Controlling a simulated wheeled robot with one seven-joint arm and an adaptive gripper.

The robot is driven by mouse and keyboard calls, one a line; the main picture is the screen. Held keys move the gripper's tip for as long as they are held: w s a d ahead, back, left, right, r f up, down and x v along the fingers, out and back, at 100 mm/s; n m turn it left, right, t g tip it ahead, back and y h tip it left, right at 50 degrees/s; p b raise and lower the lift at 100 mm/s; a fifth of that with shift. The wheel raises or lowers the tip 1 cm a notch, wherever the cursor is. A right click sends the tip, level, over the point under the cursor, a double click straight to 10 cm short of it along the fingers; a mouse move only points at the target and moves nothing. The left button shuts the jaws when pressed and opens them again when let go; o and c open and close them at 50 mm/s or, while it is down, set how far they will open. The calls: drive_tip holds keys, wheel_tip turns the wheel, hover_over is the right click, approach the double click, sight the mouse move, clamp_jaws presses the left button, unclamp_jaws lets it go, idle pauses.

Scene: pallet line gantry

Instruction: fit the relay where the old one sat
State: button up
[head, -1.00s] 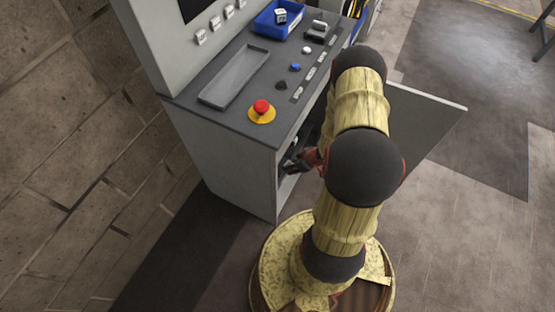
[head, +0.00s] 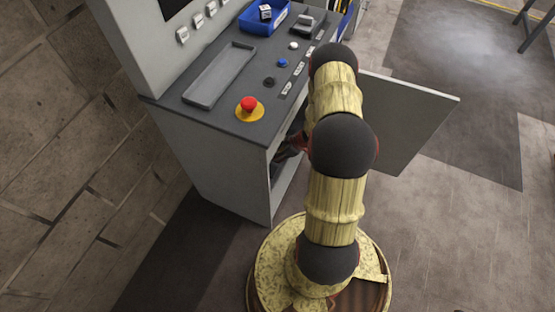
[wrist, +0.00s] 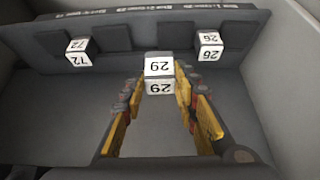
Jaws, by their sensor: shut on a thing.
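In the wrist view a white relay (wrist: 159,67) with dark printed numbers sits between the yellow fingertips of my gripper (wrist: 160,82), which is shut on it. It is in front of a dark panel inside the cabinet, between a left relay (wrist: 78,52) and a right relay (wrist: 209,46), each against a dark socket block. The place behind the held relay is hidden, so I cannot tell whether it touches the panel. In the head view my gripper (head: 289,148) is partly hidden at the cabinet's opening. Another white block (head: 265,11) lies in the blue bin (head: 262,29).
The cabinet (head: 213,165) has its door (head: 410,122) swung open to the right of my arm. Its top carries a grey tray (head: 219,75), a red emergency button (head: 249,104) and small buttons. Pale side walls (wrist: 283,62) narrow the room around my gripper.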

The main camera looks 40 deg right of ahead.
drive_tip(key=w+f, duration=0.1)
drive_tip(key=d+f+b, duration=0.1)
drive_tip(key=f, duration=0.1)
drive_tip(key=w+f, duration=0.1)
drive_tip(key=shift+w+d+f+b, duration=0.15)
drive_tip(key=shift+w+d+b, duration=0.15)
drive_tip(key=shift+w+b, duration=0.1)
drive_tip(key=shift+w+d+f+b, duration=0.1)
drive_tip(key=shift+f+b, duration=0.35)
drive_tip(key=shift+f, duration=0.45)
drive_tip(key=shift+w+d+f+b, duration=0.1)
drive_tip(key=shift+f+b, duration=0.3)
drive_tip(key=shift+f, duration=0.45)
drive_tip(key=shift+a+f, duration=0.1)
drive_tip(key=shift+f, duration=0.05)
drive_tip(key=o, duration=1.1)
drive_tip(key=shift+o, duration=0.3)
drive_tip(key=shift+s+r, duration=0.1)
drive_tip(key=shift+r, duration=0.2)
drive_tip(key=p+v, duration=0.5)
drive_tip(key=v, duration=0.6)
drive_tip(key=shift+r, duration=0.3)
